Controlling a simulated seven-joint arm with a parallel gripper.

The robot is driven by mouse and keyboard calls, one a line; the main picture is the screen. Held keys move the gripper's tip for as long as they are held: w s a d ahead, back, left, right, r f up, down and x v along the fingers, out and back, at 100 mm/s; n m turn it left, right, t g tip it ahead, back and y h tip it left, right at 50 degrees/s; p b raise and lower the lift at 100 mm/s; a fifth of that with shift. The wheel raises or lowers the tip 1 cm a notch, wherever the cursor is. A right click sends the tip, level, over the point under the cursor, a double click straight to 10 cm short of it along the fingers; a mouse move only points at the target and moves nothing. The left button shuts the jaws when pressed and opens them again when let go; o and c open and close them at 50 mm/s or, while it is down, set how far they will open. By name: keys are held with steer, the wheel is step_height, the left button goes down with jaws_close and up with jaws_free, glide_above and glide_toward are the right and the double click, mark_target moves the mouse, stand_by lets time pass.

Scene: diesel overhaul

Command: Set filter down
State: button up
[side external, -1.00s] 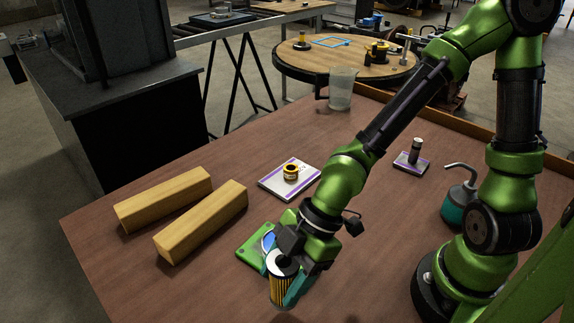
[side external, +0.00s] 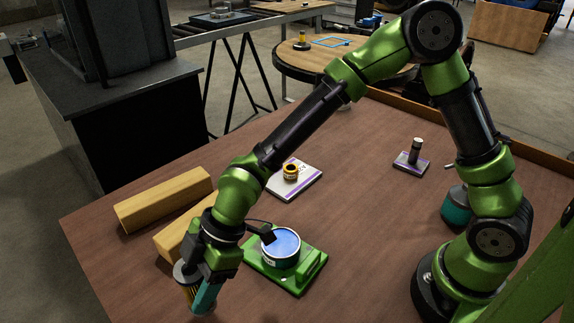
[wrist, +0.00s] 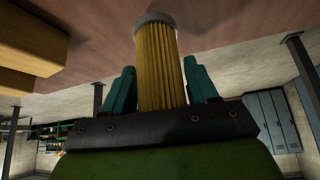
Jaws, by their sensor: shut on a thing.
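The filter (side external: 187,282) is a yellow pleated cylinder with a grey end cap. It is at the lower left of the side view, in front of the wooden blocks. In the wrist view the filter (wrist: 161,65) stands between the teal fingers, its pale end cap toward the table. My gripper (side external: 203,296) is shut on the filter, with a teal finger at its right side. My gripper also shows in the wrist view (wrist: 160,92). Whether the filter's lower end touches the table is hard to tell.
A green stand (side external: 312,264) holding a round container of blue liquid (side external: 281,246) is right of my gripper. Two wooden blocks (side external: 163,200) lie behind it. A white pad (side external: 296,185) with a yellow-black ring and a small bottle (side external: 416,150) are farther back. The table's front middle is clear.

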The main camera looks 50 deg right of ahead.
mark_target(192, 295)
steer(key=shift+w+a+f, duration=0.1)
steer(key=shift+w+a, duration=0.3)
steer(key=shift+w+a+f, duration=0.1)
steer(key=shift+w+f, duration=0.05)
steer(key=shift+f, duration=1.6)
steer(key=o, duration=1.1)
steer(key=shift+f, duration=0.15)
